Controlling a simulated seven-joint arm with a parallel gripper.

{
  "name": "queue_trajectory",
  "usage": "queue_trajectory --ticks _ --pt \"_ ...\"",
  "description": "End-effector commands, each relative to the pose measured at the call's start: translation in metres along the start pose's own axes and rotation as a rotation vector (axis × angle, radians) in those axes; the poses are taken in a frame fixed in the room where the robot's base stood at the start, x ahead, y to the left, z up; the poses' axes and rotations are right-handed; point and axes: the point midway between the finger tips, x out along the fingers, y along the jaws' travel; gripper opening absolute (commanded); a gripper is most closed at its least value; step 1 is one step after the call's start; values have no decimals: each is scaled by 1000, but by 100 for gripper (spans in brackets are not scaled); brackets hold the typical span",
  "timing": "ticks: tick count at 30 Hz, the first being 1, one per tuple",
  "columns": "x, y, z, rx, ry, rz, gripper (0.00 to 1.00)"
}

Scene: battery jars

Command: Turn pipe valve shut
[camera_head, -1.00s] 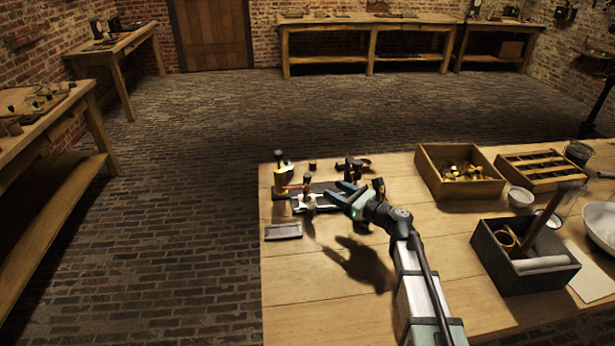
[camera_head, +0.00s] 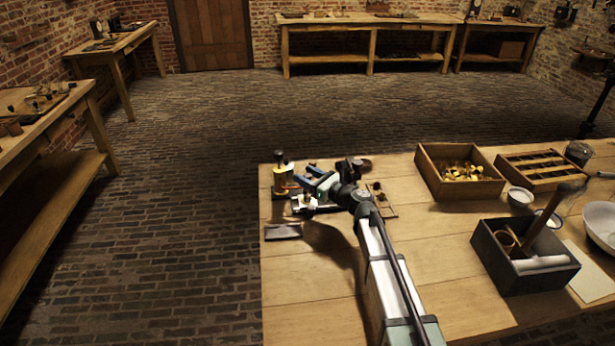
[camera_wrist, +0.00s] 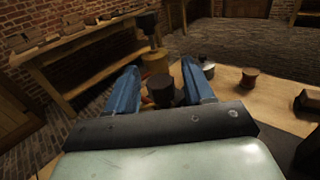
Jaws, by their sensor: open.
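My gripper (camera_head: 304,176) reaches over the apparatus at the left end of the table. Its blue fingers are apart, and they also show in the wrist view (camera_wrist: 159,70). A dark round-topped knob (camera_wrist: 160,88) lies between the fingers in the wrist view, with visible space at its sides. Just beyond it stands a yellow cylinder (camera_wrist: 155,61) with a dark post on top. The same yellow cylinder (camera_head: 280,182) stands at the table's left edge in the head view. My gripper hides much of the apparatus, and I cannot tell for sure which part is the pipe valve.
A small dark tray (camera_head: 283,232) lies in front of the apparatus. To the right stand a wooden box of brass parts (camera_head: 431,176), a slotted wooden rack (camera_head: 508,163) and a dark box (camera_head: 508,283) with tools.

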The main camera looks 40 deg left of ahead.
Motion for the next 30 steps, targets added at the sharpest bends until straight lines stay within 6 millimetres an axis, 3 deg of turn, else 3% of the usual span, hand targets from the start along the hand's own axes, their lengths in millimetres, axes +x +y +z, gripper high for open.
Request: queue_trajectory --ticks 5,21,30 --pt "0 0 0 0 0 0 52" --pt "0 0 0 0 0 0 4" --pt "2 -4 0 -1 0 109 4"
